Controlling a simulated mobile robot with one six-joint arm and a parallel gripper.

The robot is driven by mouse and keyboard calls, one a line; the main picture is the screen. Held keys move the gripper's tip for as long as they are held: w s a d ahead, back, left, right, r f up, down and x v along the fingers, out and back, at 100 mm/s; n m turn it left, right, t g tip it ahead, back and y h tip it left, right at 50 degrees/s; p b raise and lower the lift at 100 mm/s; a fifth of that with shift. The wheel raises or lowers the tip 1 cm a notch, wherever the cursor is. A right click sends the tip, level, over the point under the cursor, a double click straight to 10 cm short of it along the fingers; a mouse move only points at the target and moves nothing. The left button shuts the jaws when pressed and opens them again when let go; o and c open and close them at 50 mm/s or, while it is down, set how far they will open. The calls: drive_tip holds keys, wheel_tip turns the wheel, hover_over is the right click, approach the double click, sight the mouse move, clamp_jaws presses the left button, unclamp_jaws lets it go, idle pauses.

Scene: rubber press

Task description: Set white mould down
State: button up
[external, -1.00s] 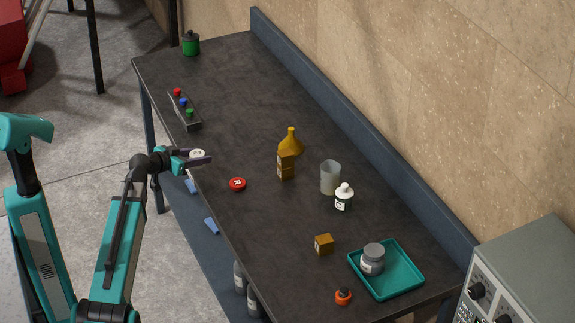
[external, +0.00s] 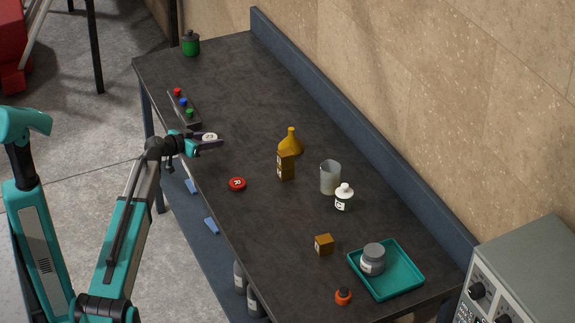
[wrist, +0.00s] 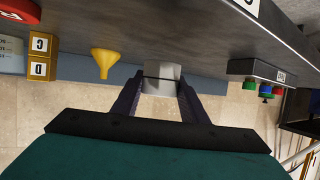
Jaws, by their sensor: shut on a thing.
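The white mould (external: 210,137) is a small white round piece with a dark mark, at my gripper over the left edge of the dark bench in the external view. My gripper (external: 217,145) is shut on it. In the wrist view, the pale mould (wrist: 162,78) sits between the two dark fingers of my gripper (wrist: 161,83). Whether its underside touches the bench top I cannot tell. A red mould (external: 237,184) lies on the bench nearer the camera.
The button strip (external: 184,110) stands close beyond my gripper. A yellow funnel (external: 290,143), a brown box (external: 286,167), a beaker (external: 330,177), a white bottle (external: 344,197) and a teal tray (external: 410,277) stand to the right. The bench middle beyond my gripper is clear.

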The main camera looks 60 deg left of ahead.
sight(210, 134)
drive_tip(key=shift+w+a+f+p, duration=0.15)
drive_tip(key=shift+w+a+p, duration=0.2)
drive_tip(key=shift+w+a, duration=1.15)
drive_tip(key=shift+s+f, duration=0.1)
drive_tip(key=shift+f, duration=0.05)
drive_tip(key=shift+f+p, duration=0.45)
drive_tip(key=shift+f, duration=1.2)
drive_tip(key=shift+f, duration=0.15)
drive_tip(key=o, duration=1.2)
drive_tip(key=shift+r, duration=0.2)
drive_tip(key=shift+b+v, duration=1.1)
drive_tip(key=shift+v, duration=4.9)
drive_tip(key=shift+a, duration=0.1)
